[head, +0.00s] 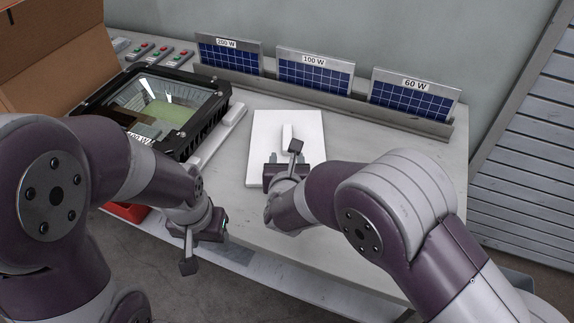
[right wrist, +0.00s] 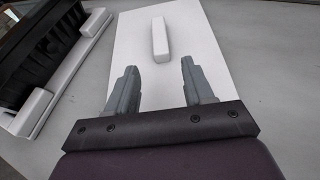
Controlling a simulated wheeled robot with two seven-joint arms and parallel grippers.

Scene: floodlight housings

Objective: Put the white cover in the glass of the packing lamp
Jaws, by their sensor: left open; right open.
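The white cover (head: 262,130) is a flat white plate with a raised bar handle, lying on the table. In the right wrist view, the cover (right wrist: 210,45) and its handle (right wrist: 160,38) are ahead of the fingers. My right gripper (head: 287,158) is open above the cover's near part; in its wrist view the fingers (right wrist: 160,85) are apart with nothing between them, and the handle lies beyond them. The packing lamp (head: 205,125) is a black finned housing with a glass front (head: 158,107), lying face up at the left. My left gripper (head: 190,262) is open and empty off the table's front edge.
Solar panels marked 200 W (head: 228,54), 100 W (head: 314,75) and 60 W (head: 412,97) stand in a rack along the back. A cardboard box (head: 60,55) is at the far left. White supports flank the lamp. The table right of the cover is clear.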

